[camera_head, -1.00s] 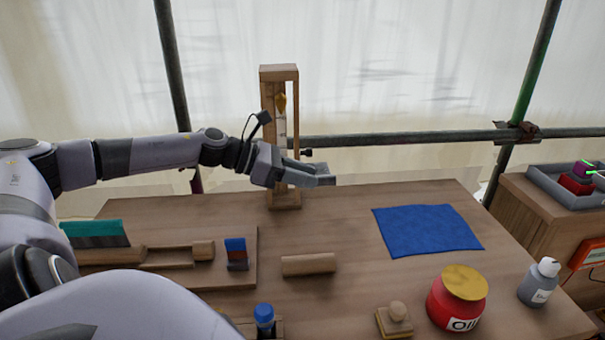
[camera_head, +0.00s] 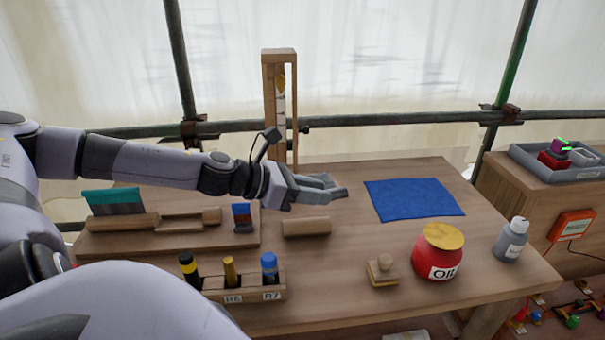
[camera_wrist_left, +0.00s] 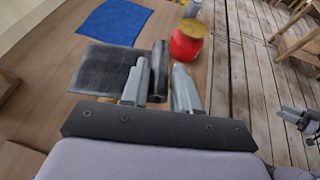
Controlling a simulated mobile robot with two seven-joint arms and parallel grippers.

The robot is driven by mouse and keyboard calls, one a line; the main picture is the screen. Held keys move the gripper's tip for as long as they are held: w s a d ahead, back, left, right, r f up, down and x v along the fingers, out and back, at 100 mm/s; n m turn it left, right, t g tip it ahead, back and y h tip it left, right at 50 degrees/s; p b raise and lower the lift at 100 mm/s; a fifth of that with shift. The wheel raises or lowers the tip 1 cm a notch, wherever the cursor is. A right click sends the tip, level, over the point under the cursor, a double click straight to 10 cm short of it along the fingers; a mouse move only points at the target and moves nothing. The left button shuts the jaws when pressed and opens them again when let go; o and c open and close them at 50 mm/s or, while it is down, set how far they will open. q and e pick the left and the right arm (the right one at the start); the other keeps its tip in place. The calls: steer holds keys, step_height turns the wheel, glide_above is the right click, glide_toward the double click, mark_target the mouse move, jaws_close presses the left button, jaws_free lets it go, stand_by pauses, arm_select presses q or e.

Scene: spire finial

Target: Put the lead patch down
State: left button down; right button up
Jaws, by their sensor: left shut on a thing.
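The lead patch is a dark grey sheet (camera_wrist_left: 103,72) with a thick rolled edge, left of and between the fingertips in the left wrist view. My left gripper (camera_wrist_left: 160,88) is shut on its rolled edge. In the head view my left gripper (camera_head: 338,190) reaches over the middle of the table, short of the blue cloth. The patch is hard to make out there, mostly hidden by the fingers. A grey jointed part at the right of the wrist view looks like my right gripper (camera_wrist_left: 300,120); its jaws are unclear.
A blue cloth (camera_head: 413,199) lies at the back right of the table (camera_head: 340,275). A red oil pot (camera_head: 438,256), a grey bottle (camera_head: 511,241) and a stamp-like block (camera_head: 382,271) stand at the right. A wooden roller (camera_head: 306,227) lies below my gripper. A wooden plumb frame (camera_head: 280,55) stands behind.

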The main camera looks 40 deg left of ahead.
arm_select(q)
steer(key=s+d+f+n+t+y, duration=0.1)
steer(key=s+d+f+n+y, duration=0.1)
steer(key=d, duration=0.6)
steer(key=s+d+f+n+y, duration=0.3)
steer(key=d+y, duration=0.1)
steer(key=d, duration=0.4)
steer(key=shift+d+f+n+t, duration=0.2)
steer(key=shift+d+n+t, duration=0.1)
steer(key=shift+d+t, duration=0.1)
